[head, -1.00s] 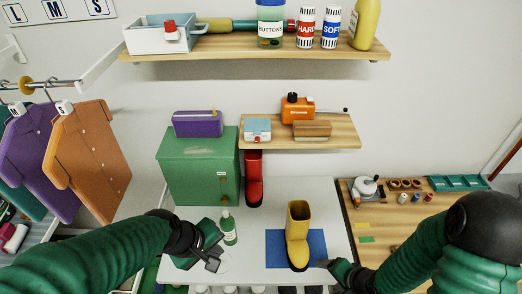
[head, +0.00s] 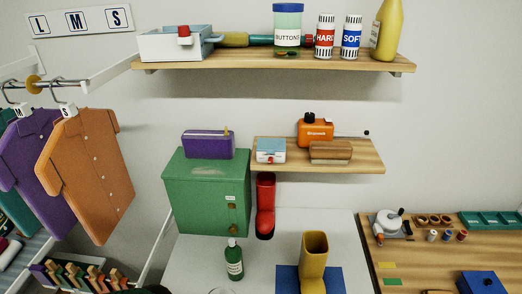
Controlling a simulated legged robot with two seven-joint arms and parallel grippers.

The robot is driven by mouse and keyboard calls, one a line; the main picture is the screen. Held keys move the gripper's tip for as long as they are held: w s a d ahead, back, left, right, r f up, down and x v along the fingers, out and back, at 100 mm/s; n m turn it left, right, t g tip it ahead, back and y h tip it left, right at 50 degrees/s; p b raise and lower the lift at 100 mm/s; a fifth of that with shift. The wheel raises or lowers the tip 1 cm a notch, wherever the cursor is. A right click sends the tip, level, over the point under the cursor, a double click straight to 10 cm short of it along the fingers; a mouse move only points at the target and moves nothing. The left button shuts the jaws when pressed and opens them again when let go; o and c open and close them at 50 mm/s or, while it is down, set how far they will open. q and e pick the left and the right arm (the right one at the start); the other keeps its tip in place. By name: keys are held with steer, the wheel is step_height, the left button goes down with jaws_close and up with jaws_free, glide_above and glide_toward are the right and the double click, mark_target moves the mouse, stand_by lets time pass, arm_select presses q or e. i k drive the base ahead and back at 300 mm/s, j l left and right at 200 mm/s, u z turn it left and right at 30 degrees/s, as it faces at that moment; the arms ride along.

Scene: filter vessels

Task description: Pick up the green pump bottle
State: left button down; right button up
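The green pump bottle (head: 234,262) stands upright on the white table in the head view, just in front of the green cabinet (head: 206,196). It has a white label and a pale top. Neither of my grippers shows in the view now. Nothing is seen touching the bottle.
A yellow boot (head: 314,258) stands on a blue mat (head: 288,280) right of the bottle. A red boot (head: 265,205) is beside the cabinet. A small wooden shelf (head: 370,160) overhangs behind. Shirts (head: 85,170) hang at left.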

mark_target(233, 256)
steer(key=i+j+u, duration=0.15)
steer(key=j, duration=0.3)
steer(key=j+u, duration=0.15)
steer(key=j, duration=0.25)
steer(key=i+j+u, duration=0.15)
steer(key=j, duration=0.25)
steer(key=i, duration=0.05)
